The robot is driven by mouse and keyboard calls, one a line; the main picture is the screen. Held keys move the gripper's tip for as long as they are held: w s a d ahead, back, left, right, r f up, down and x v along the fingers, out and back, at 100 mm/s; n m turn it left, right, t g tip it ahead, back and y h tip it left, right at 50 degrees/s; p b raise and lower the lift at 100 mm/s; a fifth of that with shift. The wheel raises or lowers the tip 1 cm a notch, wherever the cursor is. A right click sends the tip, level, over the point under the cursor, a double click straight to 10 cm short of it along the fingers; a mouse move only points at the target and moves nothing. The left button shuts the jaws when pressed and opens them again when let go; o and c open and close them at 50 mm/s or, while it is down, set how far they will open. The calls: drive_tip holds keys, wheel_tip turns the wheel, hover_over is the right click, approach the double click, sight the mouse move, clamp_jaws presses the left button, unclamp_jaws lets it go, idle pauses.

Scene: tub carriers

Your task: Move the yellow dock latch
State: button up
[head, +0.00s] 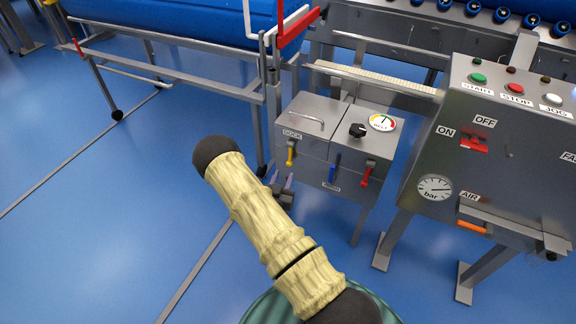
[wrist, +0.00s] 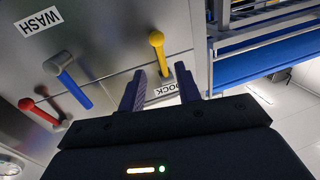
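The yellow dock latch (head: 290,155) is a short handle on the front of a grey box, below the DOCK label (head: 292,134). In the wrist view the yellow latch (wrist: 157,48) has a rounded knob, and its other end lies between the fingertips in the picture. My gripper (wrist: 160,74) is open, with one dark finger on each side of that end. I see no contact, and the remaining depth gap is unclear. In the head view my gripper (head: 282,181) is small, just below the latch, partly hidden behind my sleeved arm.
A blue handle (head: 332,172) and a red handle (head: 367,174) sit beside the latch on the same box. A control panel with buttons (head: 481,145) stands at the right. The floor at left is clear.

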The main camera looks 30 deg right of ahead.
sight(289, 160)
drive_tip(key=b+x, duration=0.1)
drive_tip(key=x, duration=0.6)
drive_tip(key=shift+d, duration=0.1)
clamp_jaws()
